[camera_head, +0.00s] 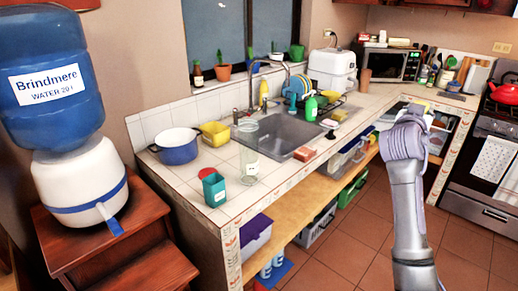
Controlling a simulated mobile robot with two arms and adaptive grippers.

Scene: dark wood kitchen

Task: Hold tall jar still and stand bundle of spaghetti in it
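A tall clear glass jar (249,158) with a pale label stands upright on the tiled counter, left of the sink. I see nothing inside it that I can make out. I cannot make out a spaghetti bundle anywhere. My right arm rises at the right side of the picture, far to the right of the jar. Its wrist covers most of the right gripper (410,110), so its fingers and anything between them cannot be made out. My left gripper is not in view.
Near the jar on the tiled counter (228,211) are a teal container (214,189), a red cup (207,173), a blue pot (176,150) and a yellow tub (215,133). A sink (281,137) lies behind right. A water dispenser (80,180) stands at left.

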